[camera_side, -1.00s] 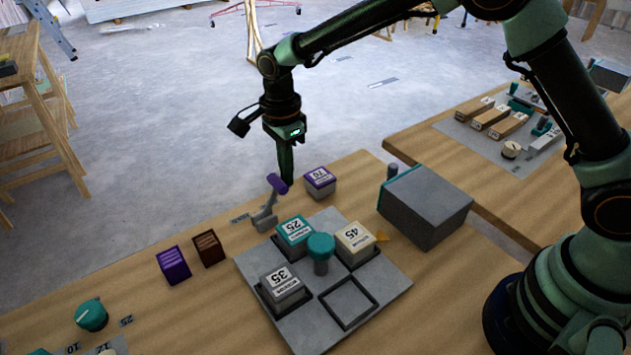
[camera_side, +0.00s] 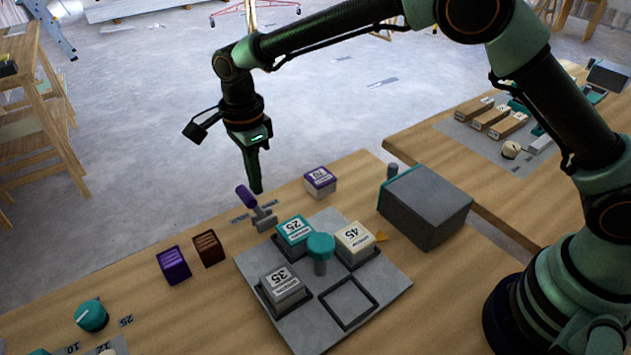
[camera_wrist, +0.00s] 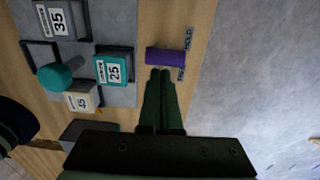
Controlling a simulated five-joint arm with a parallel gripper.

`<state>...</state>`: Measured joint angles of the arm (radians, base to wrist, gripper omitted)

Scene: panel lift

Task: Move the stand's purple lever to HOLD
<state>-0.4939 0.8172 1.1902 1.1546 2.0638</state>
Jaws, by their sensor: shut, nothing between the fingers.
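The stand's purple lever (camera_side: 246,197) leans to the left in the side view, on a grey base at the table's far edge. In the wrist view its purple handle (camera_wrist: 165,57) lies between the HOLD label (camera_wrist: 188,38) and a second small label (camera_wrist: 181,74), which I cannot read. My gripper (camera_side: 257,190) is shut and empty, pointing down just right of the handle. In the wrist view the shut fingertips (camera_wrist: 160,72) are right beside the handle; I cannot tell whether they touch.
A grey board (camera_side: 315,325) holds labelled blocks and a teal knob (camera_side: 320,247) close by. A purple-and-white block (camera_side: 320,181) stands right of the lever, a grey box (camera_side: 425,205) further right.

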